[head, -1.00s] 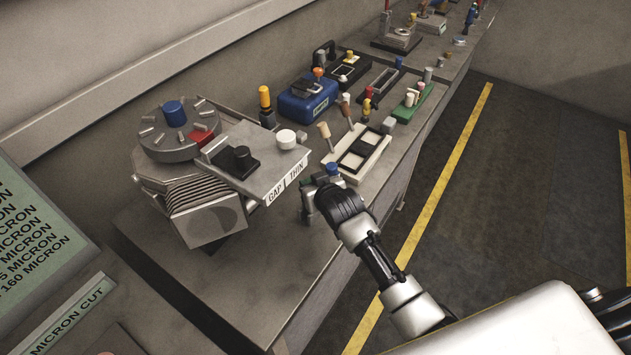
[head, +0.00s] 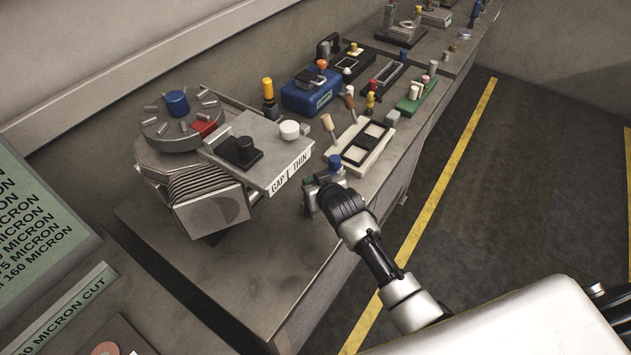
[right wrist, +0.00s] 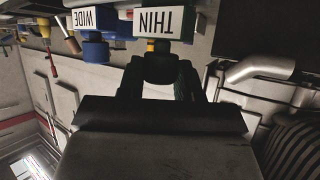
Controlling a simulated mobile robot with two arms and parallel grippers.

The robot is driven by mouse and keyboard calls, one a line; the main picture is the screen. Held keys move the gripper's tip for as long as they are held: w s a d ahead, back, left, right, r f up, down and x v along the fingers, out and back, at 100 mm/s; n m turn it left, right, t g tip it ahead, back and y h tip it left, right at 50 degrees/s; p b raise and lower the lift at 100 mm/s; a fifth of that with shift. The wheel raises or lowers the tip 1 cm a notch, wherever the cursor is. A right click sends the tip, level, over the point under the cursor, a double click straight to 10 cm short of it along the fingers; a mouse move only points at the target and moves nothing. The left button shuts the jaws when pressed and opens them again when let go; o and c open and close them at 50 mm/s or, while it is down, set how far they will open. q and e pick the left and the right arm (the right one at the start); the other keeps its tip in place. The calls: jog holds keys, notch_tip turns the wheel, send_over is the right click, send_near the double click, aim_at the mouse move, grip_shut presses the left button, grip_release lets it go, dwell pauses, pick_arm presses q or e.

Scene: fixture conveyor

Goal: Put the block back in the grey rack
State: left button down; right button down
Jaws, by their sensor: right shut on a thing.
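My right gripper (head: 318,192) is low over the front of the bench, beside a blue-topped block (head: 335,163). In the right wrist view its dark fingers (right wrist: 160,82) are shut on a small dark block (right wrist: 158,66), mostly in shadow. Right behind it are two white labels, THIN (right wrist: 166,22) and WIDE (right wrist: 92,20), seen upside down; a blue block (right wrist: 95,52) is at WIDE. The grey rack is largely hidden by the gripper in the head view, so I cannot tell whether the held block touches it. My left gripper is out of view.
The machine with a GAP/THIN plate (head: 262,150) stands left of the gripper. A cream tray (head: 365,148) with black-framed openings is just behind. A blue box (head: 310,92) and green stand (head: 418,98) are farther back. The bench front (head: 270,265) is clear.

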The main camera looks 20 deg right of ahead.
jog(key=shift+f, duration=0.25)
dwell(0.3)
jog(key=c, duration=0.7)
grip_release()
jog(key=shift+s, duration=0.1)
jog(key=b+v, duration=0.1)
jog(key=v, duration=0.9)
jog(key=shift+s+r+b, duration=0.2)
jog(key=shift+s+b, duration=0.1)
